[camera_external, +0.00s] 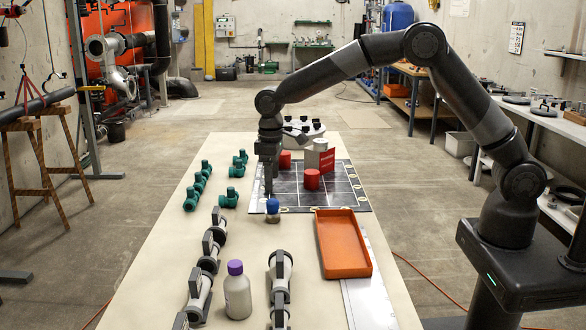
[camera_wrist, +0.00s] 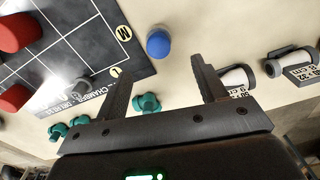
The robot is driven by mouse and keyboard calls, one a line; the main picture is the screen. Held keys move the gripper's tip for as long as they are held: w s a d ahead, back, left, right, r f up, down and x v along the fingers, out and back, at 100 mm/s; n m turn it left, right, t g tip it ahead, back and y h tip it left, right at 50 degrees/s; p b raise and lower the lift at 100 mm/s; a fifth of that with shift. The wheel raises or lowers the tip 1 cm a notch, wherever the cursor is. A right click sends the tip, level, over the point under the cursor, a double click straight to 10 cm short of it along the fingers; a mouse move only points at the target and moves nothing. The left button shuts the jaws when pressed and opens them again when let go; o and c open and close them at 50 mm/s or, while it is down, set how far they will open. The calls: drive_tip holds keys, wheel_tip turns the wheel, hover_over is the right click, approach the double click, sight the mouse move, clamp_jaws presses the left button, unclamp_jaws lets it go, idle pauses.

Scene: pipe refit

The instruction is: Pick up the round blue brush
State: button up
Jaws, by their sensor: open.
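The round blue brush (camera_external: 272,206) stands on the table near the front left corner of the dark grid board, its rounded blue top up on a short pale base. In the wrist view the blue brush (camera_wrist: 158,43) shows just beyond the fingertips, roughly in line with the gap between them. My gripper (camera_external: 268,190) points down close above the brush in the outside view. In the wrist view my gripper (camera_wrist: 165,70) has its two fingers spread apart with nothing between them. Whether a finger touches the brush cannot be told.
The grid board (camera_external: 340,196) carries red cylinders (camera_external: 312,179). An orange tray (camera_external: 342,245) lies to the front right. Green fittings (camera_external: 229,198) and grey-white valves (camera_external: 200,295) line the left. A purple-capped bottle (camera_external: 237,292) stands in front. Bare table surrounds the brush's left side.

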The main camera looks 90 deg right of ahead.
sight(272, 199)
wheel_tip(272, 199, down, 11)
drive_tip(key=shift+d+f, duration=0.1)
drive_tip(key=shift+d, duration=0.05)
drive_tip(key=c, duration=1.1)
